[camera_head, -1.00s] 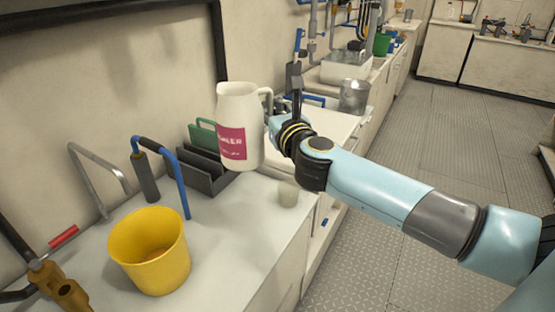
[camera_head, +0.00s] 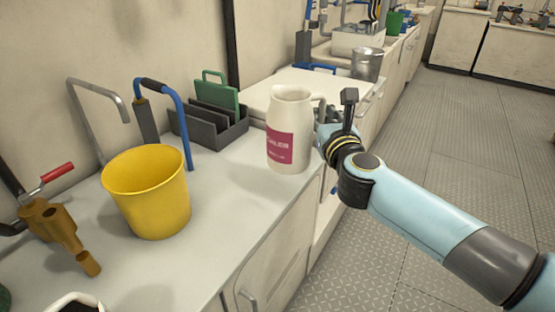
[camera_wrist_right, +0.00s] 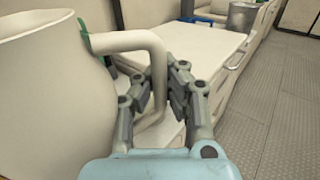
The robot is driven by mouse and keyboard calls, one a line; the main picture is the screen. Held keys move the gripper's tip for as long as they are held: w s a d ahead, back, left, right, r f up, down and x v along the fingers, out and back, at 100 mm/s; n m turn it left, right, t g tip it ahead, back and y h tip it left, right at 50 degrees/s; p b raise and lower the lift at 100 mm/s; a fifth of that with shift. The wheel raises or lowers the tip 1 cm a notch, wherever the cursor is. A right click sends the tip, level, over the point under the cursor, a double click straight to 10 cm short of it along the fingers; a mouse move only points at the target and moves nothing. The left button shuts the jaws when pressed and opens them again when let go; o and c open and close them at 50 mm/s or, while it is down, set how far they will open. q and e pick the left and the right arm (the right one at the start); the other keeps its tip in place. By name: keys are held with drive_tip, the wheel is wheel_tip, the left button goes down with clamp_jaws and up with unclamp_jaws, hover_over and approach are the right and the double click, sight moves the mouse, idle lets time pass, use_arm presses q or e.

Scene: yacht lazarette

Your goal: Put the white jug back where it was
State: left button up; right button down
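The white jug (camera_head: 290,115) with a magenta label is upright at the right end of the pale counter, near its front edge, in the head view. Its base appears to be at the counter surface; I cannot tell for sure that it touches. My right gripper (camera_head: 328,125) is at the jug's handle, on the right side. In the right wrist view the jug's body (camera_wrist_right: 50,100) fills the left, and the fingers of my right gripper (camera_wrist_right: 166,75) lie on both sides of the handle, shut on it. My left gripper is out of view.
A yellow bucket (camera_head: 148,200) stands on the counter (camera_head: 225,195) left of the jug. Behind are a dark grey rack (camera_head: 205,128) and a green board (camera_head: 218,92). A metal pot (camera_head: 367,64) stands beyond.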

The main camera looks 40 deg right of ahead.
use_arm(q)
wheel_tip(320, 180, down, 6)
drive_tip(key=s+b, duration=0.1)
drive_tip(key=b, duration=0.4)
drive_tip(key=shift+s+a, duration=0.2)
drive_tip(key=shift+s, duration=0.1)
use_arm(e)
drive_tip(key=shift+w+a+f, duration=0.65)
drive_tip(key=shift+w+f, duration=0.55)
drive_tip(key=shift+f, duration=0.3)
drive_tip(key=shift+w+a+f, duration=0.65)
drive_tip(key=shift+w+f, duration=0.6)
drive_tip(key=shift+f, duration=0.25)
drive_tip(key=shift+w+a+f, duration=0.65)
drive_tip(key=shift+w+f, duration=0.55)
drive_tip(key=shift+f, duration=0.3)
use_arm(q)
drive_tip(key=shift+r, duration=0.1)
use_arm(e)
drive_tip(key=shift+f, duration=0.15)
drive_tip(key=c, duration=1.5)
unclamp_jaws()
